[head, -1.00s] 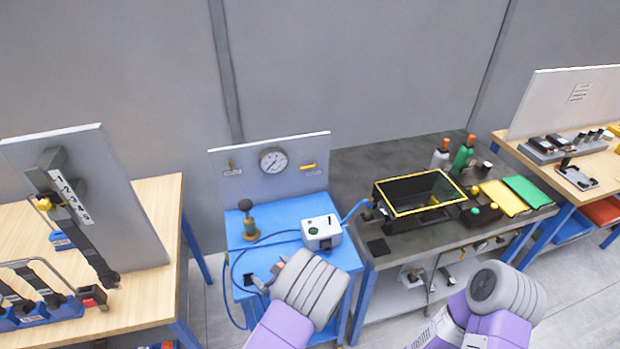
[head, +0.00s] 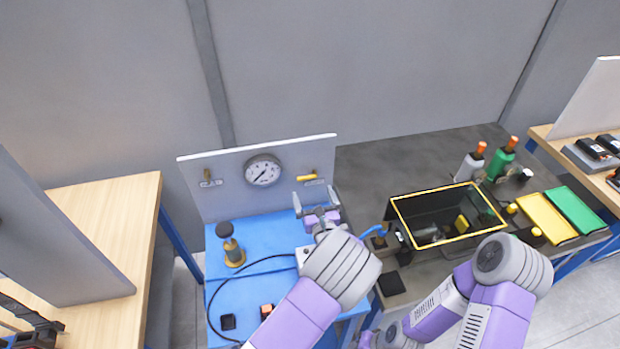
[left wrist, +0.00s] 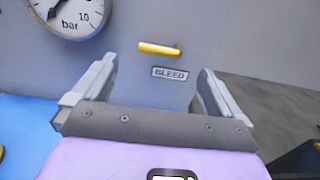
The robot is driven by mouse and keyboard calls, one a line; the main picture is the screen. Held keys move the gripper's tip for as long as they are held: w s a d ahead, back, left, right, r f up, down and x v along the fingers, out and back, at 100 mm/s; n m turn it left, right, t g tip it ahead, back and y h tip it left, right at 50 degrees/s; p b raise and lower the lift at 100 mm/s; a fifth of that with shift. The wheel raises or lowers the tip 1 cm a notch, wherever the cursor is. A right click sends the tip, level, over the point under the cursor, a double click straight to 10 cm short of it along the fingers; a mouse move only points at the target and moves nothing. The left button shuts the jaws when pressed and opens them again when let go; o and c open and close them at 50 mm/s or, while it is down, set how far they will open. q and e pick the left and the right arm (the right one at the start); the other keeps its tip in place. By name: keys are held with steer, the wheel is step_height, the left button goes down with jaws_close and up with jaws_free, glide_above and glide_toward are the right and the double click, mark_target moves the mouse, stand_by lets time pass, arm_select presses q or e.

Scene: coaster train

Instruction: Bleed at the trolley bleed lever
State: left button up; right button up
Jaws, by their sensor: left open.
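The yellow bleed lever (head: 306,177) is on the right of the grey upright panel (head: 225,177) on the blue trolley (head: 262,240). In the left wrist view the lever (left wrist: 159,48) lies nearly level above a "BLEED" label (left wrist: 170,73). My left gripper (head: 316,200) is open and empty, in front of and below the lever in the head view. In the left wrist view its fingers (left wrist: 155,85) stand wide on either side of the label, with the lever beyond, apart from them. My right arm shows at lower right in the head view, but its jaws cannot be seen.
A pressure gauge (head: 263,171) and a small brass valve (head: 208,178) are on the same panel. A brass fitting with a black knob (head: 232,246) and a black hose stand on the trolley. A dark bench with a yellow-rimmed bin (head: 398,212) is at right.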

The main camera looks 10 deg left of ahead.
arm_select(q)
steer(key=x, duration=0.6)
steer(key=shift+c, duration=0.3)
steer(key=c, duration=0.9)
